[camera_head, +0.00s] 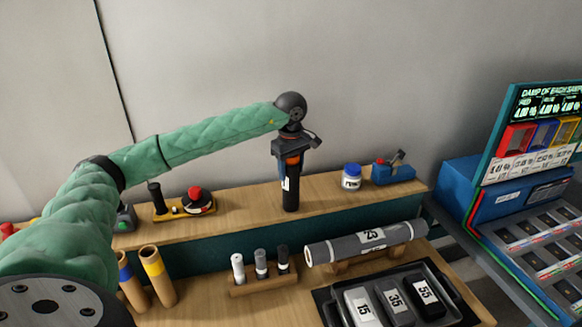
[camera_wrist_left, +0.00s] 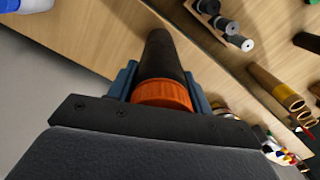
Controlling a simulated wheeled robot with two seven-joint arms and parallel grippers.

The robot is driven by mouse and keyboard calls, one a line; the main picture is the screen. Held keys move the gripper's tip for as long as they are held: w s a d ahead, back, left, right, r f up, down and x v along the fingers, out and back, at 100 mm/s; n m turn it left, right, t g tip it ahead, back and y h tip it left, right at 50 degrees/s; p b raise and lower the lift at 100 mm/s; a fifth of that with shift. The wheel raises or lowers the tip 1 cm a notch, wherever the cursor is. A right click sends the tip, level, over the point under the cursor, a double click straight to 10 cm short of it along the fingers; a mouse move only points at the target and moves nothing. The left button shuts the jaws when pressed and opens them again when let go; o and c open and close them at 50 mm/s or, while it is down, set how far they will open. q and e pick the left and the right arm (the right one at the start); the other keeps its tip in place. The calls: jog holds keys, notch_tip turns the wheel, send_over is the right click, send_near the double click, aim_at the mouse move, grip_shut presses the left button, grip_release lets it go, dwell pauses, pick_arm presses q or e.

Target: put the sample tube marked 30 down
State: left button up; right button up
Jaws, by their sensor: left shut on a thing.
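My left gripper (camera_head: 289,160) is shut around a dark sample tube (camera_head: 291,197) with an orange cap. The tube hangs upright, cap up, over the raised wooden shelf. Its lower end is close to the shelf top; I cannot tell if it touches. Part of a white label shows, but its number cannot be read. In the left wrist view the gripper's blue fingers (camera_wrist_left: 160,88) sit on both sides of the orange cap, and the dark tube (camera_wrist_left: 158,52) points away towards the wood. My right gripper is not in view.
The wooden shelf (camera_head: 240,202) has a white jar (camera_head: 351,183) and blue device (camera_head: 393,174) to the right, and a red-topped item (camera_head: 197,199) to the left. Below are a small rack (camera_head: 262,286) of three tubes, a grey roll (camera_head: 340,248) and a black tray (camera_head: 447,291).

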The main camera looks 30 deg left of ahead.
pick_arm(q)
jog(key=shift+f, duration=0.15)
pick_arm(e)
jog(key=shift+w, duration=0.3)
pick_arm(q)
jog(key=o, duration=1.3)
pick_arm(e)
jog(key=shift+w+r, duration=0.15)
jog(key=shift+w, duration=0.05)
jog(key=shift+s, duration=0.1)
pick_arm(q)
jog(key=shift+r, duration=0.2)
jog(key=shift+r+b, duration=0.15)
jog(key=shift+b, duration=0.15)
notch_tip(320, 180, up, 4)
jog(key=shift+w+f+b, duration=0.1)
jog(key=shift+b, duration=1.05)
notch_tip(320, 180, up, 6)
jog(key=shift+f+b, duration=0.1)
jog(key=shift+b, duration=1.05)
jog(key=shift+r, duration=1)
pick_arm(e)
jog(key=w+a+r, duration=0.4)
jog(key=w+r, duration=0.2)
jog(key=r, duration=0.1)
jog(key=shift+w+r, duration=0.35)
